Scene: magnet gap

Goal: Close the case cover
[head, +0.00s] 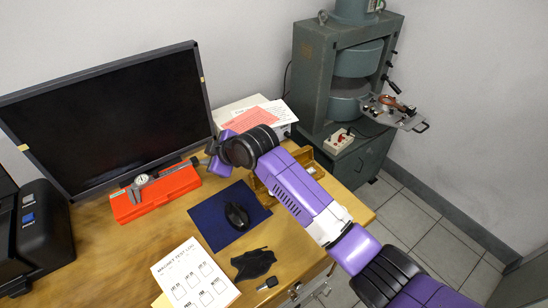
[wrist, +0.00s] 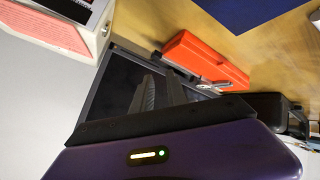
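A wooden case (head: 258,188) stands on the desk behind my forearm. My arm crosses in front of it and hides most of it, so I cannot tell how its cover stands. A long orange case (head: 178,194) lies below the monitor with a caliper (head: 142,180) along its top. The orange case also shows in the wrist view (wrist: 212,58). My gripper (head: 211,152) is above the desk near the monitor's lower right corner, just right of the orange case. Its dark fingers (wrist: 160,92) show against the dark screen, and I see nothing held between them.
The monitor (head: 105,120) stands close to my gripper. A blue mat (head: 212,222) with a black mouse (head: 236,215) lies in front. A printed sheet (head: 192,275) and black pouch (head: 253,263) lie nearer. A grey-green machine (head: 312,85) stands at the right.

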